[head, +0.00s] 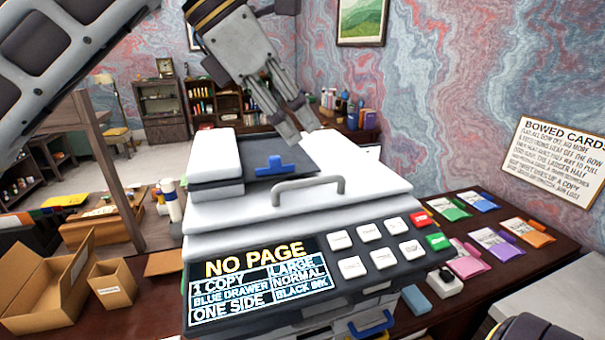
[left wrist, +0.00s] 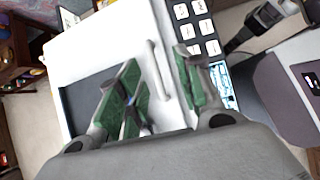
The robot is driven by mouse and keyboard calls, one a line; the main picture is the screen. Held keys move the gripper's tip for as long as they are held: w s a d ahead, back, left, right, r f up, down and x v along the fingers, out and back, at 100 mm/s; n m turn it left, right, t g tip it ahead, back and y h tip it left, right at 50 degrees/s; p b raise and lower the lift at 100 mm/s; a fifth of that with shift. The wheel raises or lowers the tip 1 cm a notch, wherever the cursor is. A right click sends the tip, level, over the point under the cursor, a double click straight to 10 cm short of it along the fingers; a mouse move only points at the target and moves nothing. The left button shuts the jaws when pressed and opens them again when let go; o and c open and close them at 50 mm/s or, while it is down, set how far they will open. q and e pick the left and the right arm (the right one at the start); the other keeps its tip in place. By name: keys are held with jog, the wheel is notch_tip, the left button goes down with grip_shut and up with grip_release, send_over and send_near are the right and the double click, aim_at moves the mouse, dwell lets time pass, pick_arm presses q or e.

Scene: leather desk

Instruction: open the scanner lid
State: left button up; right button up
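The scanner lid (head: 350,180) is a white slab lying shut on the copier, with a grey bar handle (head: 308,190) along its front edge. In the left wrist view, the lid (left wrist: 95,48) and its handle (left wrist: 158,70) show below the fingers. My left gripper (head: 299,128) is above the lid, behind the handle in the head view, apart from it. Its green-padded fingers (left wrist: 160,92) are spread with nothing between them. A dark part of my right arm shows at the bottom right of the head view; its fingers are not clear.
A control panel (head: 320,285) reading NO PAGE fronts the copier. A dark feeder tray with a blue guide (head: 278,166) sits on the lid's back left. Open cardboard boxes (head: 45,285) stand left. Coloured card packs (head: 500,245) and a white mouse-like item (head: 445,282) lie right.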

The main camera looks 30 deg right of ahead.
pick_arm(q)
jog(key=shift+w+a+r+t+y, duration=0.25)
jog(key=shift+w+a+t+y, duration=0.1)
jog(key=shift+a+t+y, duration=0.2)
jog(key=shift+w+a+r+t+y, duration=0.2)
jog(key=shift+w+a+t+y, duration=0.2)
jog(key=shift+a, duration=0.2)
pick_arm(e)
jog(key=shift+s, duration=0.6)
pick_arm(q)
jog(key=shift+s+f, duration=0.1)
jog(key=shift+f, duration=0.05)
send_near(303, 182)
jog(key=x, duration=0.6)
jog(key=shift+d+f+p, duration=0.1)
jog(key=shift+d+p, duration=0.3)
jog(key=shift+d+f, duration=0.3)
jog(key=shift+f, duration=0.35)
jog(key=shift+d+f, duration=0.1)
jog(key=shift+f, duration=0.15)
pick_arm(e)
jog(key=shift+a+r, duration=0.45)
jog(key=shift+a, duration=0.05)
